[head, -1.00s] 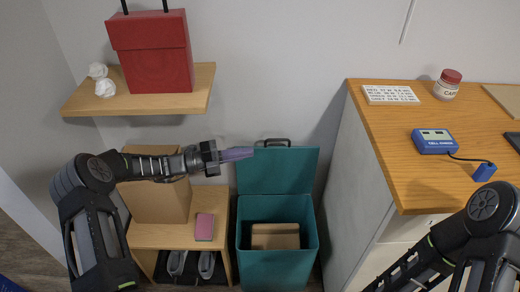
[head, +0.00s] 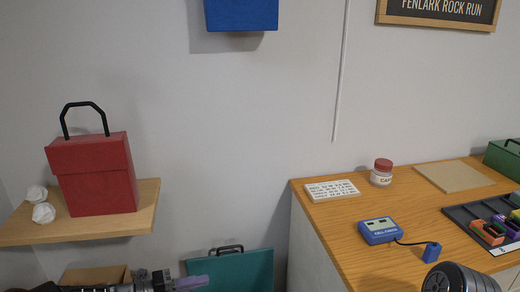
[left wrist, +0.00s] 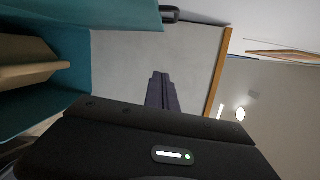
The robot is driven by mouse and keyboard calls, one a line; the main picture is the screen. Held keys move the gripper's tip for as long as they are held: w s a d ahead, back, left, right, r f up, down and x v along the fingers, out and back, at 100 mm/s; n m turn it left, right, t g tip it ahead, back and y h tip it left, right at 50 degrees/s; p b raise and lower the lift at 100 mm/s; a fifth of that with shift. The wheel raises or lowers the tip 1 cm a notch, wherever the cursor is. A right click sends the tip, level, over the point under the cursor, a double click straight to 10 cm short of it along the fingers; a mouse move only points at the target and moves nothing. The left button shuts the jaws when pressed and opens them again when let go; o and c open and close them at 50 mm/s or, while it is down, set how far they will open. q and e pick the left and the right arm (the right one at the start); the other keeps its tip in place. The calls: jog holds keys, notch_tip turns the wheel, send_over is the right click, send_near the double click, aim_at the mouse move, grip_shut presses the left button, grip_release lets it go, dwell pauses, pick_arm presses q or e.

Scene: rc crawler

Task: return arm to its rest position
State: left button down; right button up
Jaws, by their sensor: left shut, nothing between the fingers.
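My left gripper (head: 194,282) shows at the bottom of the head view, just left of the teal box's raised lid (head: 243,271). Its purple-grey fingers are together with nothing between them. In the left wrist view the shut fingers (left wrist: 161,92) point towards a grey surface, with the teal box (left wrist: 40,90) to the left, open with a cardboard-coloured block (left wrist: 22,60) inside. Of my right arm only a dark rounded link (head: 460,279) shows at the bottom right; the right gripper is out of view.
A wooden shelf (head: 90,228) holds a red box (head: 95,175) and crumpled white balls (head: 43,212). The wooden counter (head: 350,225) at right carries a blue cell checker (head: 379,231), a jar (head: 381,173), a white text card (head: 332,190) and a dark tray (head: 462,216) with coloured packs.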

pick_arm(q)
jog(key=s+d+f+m+g+y+p, duration=0.2)
jog(key=s+d+f+m+g+y, duration=0.1)
jog(key=s+d+f+m, duration=0.4)
jog(key=s+d+f+m+g+y+p, duration=0.3)
jog(key=s+d+f+m+g, duration=0.15)
jog(key=s+m, duration=0.4)
jog(key=s+d+m+t+y+p, duration=0.1)
jog(key=s+m+y+p, duration=0.3)
jog(key=s+m, duration=1.4)
jog(key=m, duration=0.4)
jog(key=shift+y, duration=0.4)
